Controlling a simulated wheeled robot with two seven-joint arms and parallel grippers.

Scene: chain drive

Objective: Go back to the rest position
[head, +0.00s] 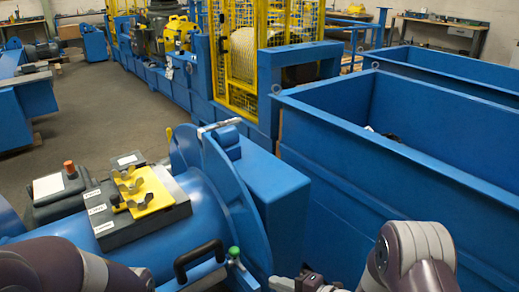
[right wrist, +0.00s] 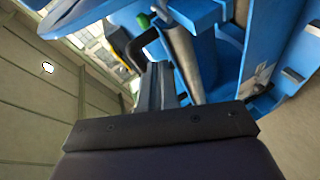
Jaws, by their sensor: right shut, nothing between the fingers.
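My right gripper (head: 303,284) shows at the bottom edge of the head view, right of the blue machine. It is shut with nothing in it. In the right wrist view its fingers (right wrist: 157,85) are together, pointing towards blue machine parts. My right forearm comes in at the bottom right of the head view. My left arm shows at the bottom left, but its gripper is outside the picture.
The blue machine (head: 222,190) carries a dark box (head: 150,220) with a yellow plate (head: 148,192) and wing nuts. A black handle (head: 198,260) is near my left arm. A large open blue bin (head: 400,165) stands right. Bare floor (head: 100,115) lies farther left.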

